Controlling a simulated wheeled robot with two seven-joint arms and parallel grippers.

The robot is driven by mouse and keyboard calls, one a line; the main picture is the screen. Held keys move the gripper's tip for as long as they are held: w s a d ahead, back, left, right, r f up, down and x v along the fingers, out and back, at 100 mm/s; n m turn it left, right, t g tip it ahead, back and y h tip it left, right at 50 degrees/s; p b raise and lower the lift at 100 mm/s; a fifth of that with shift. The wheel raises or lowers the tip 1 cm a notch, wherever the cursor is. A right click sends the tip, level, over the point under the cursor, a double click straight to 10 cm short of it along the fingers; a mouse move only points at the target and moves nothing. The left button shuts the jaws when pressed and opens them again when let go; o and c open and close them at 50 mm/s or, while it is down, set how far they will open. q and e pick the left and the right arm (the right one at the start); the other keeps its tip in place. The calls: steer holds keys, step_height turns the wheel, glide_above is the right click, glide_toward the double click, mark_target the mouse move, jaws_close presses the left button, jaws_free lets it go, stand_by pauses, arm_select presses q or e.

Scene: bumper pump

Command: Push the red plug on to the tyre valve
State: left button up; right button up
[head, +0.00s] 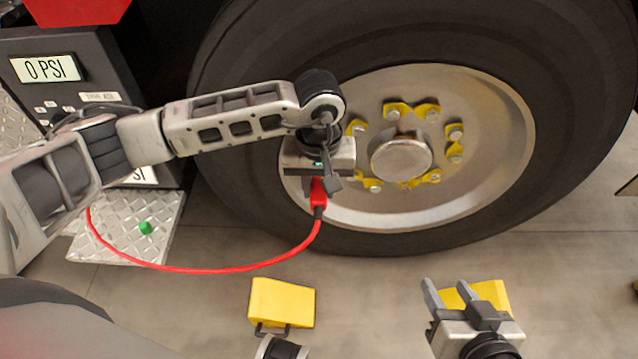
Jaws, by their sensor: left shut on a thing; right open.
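The red plug (317,196) is on the end of a red hose (240,268), in front of the left part of the wheel rim. My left gripper (318,183) is shut on the plug, with its fingers partly hidden by its own body. The tyre valve cannot be made out; the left gripper and arm cover that part of the rim. The large black tyre (240,170) surrounds a silver rim (490,120) with yellow nut markers. My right gripper (448,290) is open and empty at the lower right, well away from the wheel.
A grey pump box (100,75) at the left has a display reading 0 PSI. A tread-plate base (110,240) with a green button (145,227) lies below it. Yellow chocks stand on the floor, one in the middle (282,302), one behind my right gripper (495,293).

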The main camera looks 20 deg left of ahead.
arm_select(q)
steer(key=shift+w, duration=0.35)
steer(key=o, duration=1)
steer(key=shift+a, duration=0.1)
